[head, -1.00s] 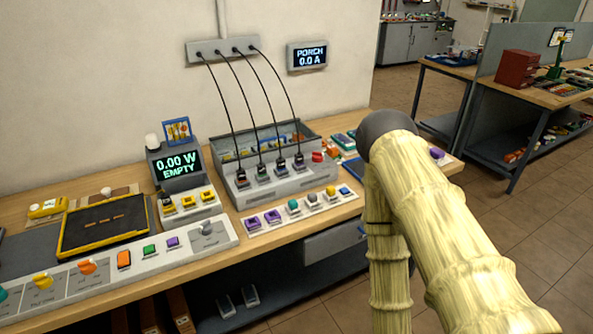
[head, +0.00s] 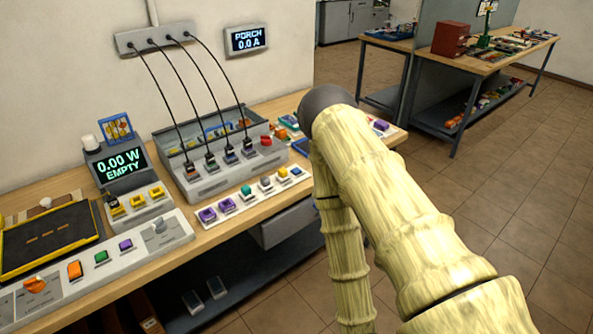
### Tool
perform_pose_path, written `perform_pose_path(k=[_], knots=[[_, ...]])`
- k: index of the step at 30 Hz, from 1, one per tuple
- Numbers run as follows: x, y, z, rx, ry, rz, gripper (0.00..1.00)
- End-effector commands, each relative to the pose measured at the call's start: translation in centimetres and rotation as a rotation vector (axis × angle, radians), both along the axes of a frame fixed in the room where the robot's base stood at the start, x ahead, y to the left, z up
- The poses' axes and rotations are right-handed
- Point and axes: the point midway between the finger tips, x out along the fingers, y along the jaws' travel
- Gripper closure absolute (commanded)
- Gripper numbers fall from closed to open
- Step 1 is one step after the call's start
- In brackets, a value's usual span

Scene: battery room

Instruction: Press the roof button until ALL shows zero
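The wall display (head: 246,40) reads "PORCH 0.0 A"; no display in view reads ALL. A bench display (head: 122,164) reads "0.00 W EMPTY". A strip of small coloured buttons (head: 247,196) lies along the bench's front edge, with purple, teal, grey, yellow and blue caps. Another purple button (head: 380,125) shows on the bench just beyond my arm. I cannot read any label to tell which button is the roof one. My pale, bamboo-like arm is raised over the right end of the bench. My gripper is not visible.
A grey charger rack (head: 215,183) with several black cables stands behind the button strip. A control panel (head: 130,259) with coloured buttons and a knob is at the left front. A dark tray (head: 45,240) lies behind it. Open floor (head: 470,215) is on the right.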

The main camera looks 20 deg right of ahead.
Motion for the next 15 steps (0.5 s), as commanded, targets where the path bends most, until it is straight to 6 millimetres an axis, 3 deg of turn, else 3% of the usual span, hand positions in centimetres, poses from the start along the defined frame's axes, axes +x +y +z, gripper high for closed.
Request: perform_pose_path(k=[1,6,8,15], knots=[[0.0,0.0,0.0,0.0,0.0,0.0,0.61],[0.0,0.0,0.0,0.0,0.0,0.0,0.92],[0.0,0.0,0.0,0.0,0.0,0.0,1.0],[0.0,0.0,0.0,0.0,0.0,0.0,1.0]])
